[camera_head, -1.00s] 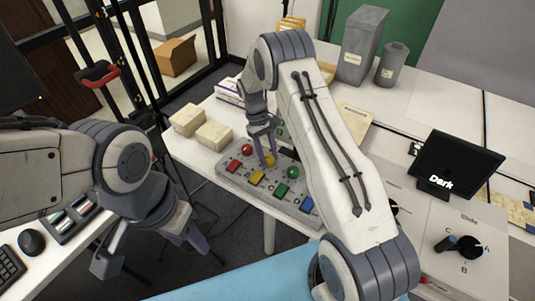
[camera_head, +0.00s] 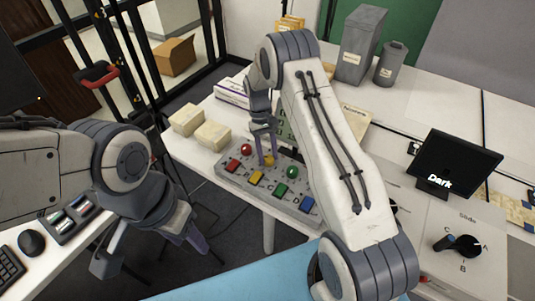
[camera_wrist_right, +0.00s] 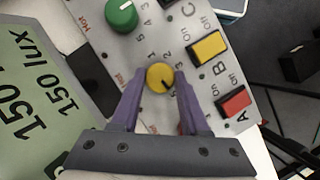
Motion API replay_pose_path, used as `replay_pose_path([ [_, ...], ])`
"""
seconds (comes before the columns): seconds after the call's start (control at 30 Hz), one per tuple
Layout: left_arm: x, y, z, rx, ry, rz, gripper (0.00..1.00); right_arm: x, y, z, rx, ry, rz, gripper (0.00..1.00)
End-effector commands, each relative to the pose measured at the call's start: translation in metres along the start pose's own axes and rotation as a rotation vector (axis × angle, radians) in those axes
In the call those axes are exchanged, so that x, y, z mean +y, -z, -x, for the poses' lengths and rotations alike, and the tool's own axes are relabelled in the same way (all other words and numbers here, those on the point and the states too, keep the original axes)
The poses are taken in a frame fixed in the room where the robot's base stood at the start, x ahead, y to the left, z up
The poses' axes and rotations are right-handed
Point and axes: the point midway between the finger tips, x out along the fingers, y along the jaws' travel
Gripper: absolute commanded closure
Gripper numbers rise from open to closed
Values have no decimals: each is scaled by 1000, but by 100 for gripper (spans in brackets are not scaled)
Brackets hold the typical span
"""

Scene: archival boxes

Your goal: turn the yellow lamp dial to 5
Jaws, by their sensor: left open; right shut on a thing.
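The yellow lamp dial (camera_wrist_right: 160,77) sits on the grey control panel (camera_wrist_right: 135,45), with small numbers printed around it. My right gripper (camera_wrist_right: 160,85) has its purple fingers on either side of the dial and is shut on it. A dark pointer line on the dial points toward the lower right of the right wrist view; the number it meets is too small to read surely. In the head view the dial (camera_head: 269,160) shows below the right gripper (camera_head: 265,153). My left gripper (camera_head: 150,255) is open and empty, low at the left, away from the panel.
A green display (camera_wrist_right: 38,105) reading 150 lux stands beside the panel. The panel also has a green dial (camera_wrist_right: 121,15), a yellow button (camera_wrist_right: 208,46) and a red button (camera_wrist_right: 233,102). Pale boxes (camera_head: 212,135) lie left of the panel. A dark screen (camera_head: 455,163) stands at right.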

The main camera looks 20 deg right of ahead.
Motion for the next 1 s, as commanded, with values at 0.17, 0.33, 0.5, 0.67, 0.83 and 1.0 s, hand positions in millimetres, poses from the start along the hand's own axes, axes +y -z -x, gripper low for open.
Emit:
replay_pose_path([
  [0.17,0,0,0,0,0,0,50,0,0,0,0,0,-1,25],
  [0.33,0,0,0,0,0,0,50,0,0,0,0,0,0,25],
  [0.5,0,0,-2,0,0,0,50,0,1,7,1,-1,0,25],
  [0.67,0,0,-7,0,0,0,50,0,2,33,6,-1,0,25],
  [0.83,-1,-1,-12,0,0,0,50,0,1,68,5,-1,0,25],
  [1.0,-1,-1,-14,0,0,0,50,0,1,93,2,0,0,25],
])
